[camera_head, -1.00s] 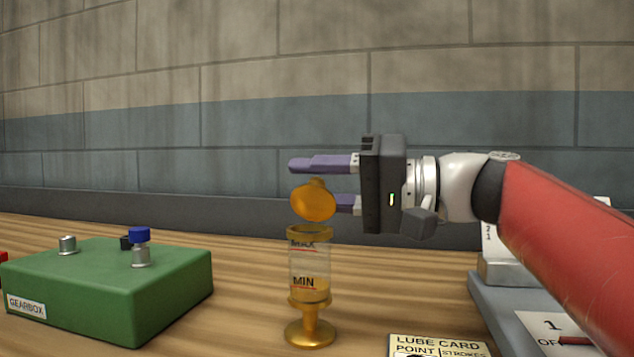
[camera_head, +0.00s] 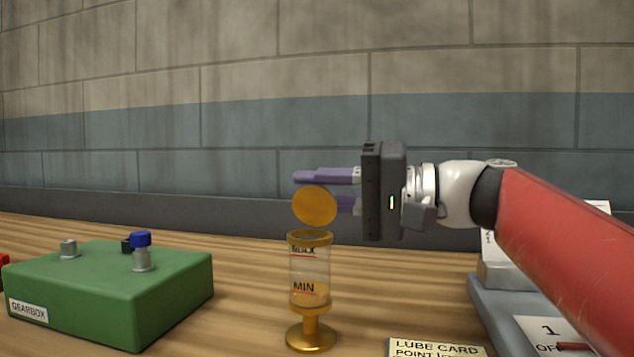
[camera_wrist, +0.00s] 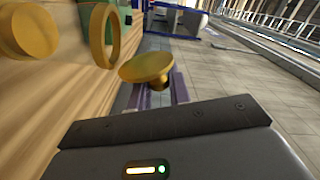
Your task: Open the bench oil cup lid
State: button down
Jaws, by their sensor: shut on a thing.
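The bench oil cup (camera_head: 310,268) stands upright on the bench, a clear cylinder with MAX and MIN marks and a brass base. Its brass rim (camera_head: 310,237) is uncovered, and the open ring also shows in the wrist view (camera_wrist: 111,40). The round brass lid (camera_head: 314,207) stands steeply tilted just above the rim, its flat face toward the head camera. In the wrist view the lid (camera_wrist: 145,66) has its small knob between my purple fingers. My gripper (camera_head: 328,191) is shut on the lid, behind and right of it. Any hinge is hidden.
A green gearbox (camera_head: 110,290) with small fittings and a blue cap (camera_head: 141,239) stands at the left. A lube card (camera_head: 435,348) lies at the front right. A grey tray-like unit (camera_head: 490,300) is at the right under my arm. The wall is behind.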

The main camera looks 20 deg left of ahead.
jog(key=shift+w+f+m+p, duration=0.15)
jog(key=shift+w+m+p, duration=0.25)
jog(key=shift+m, duration=0.55)
jog(key=shift+w+f+m+p, duration=0.15)
jog(key=shift+w+m+p, duration=0.25)
jog(key=shift+m, duration=0.55)
jog(key=shift+s, duration=0.1)
jog(key=c, duration=1.4)
grip_release()
jog(key=shift+w+d, duration=0.25)
jog(key=shift+d, duration=1.65)
jog(key=shift+w+d, duration=0.2)
jog(key=shift+d, duration=1.7)
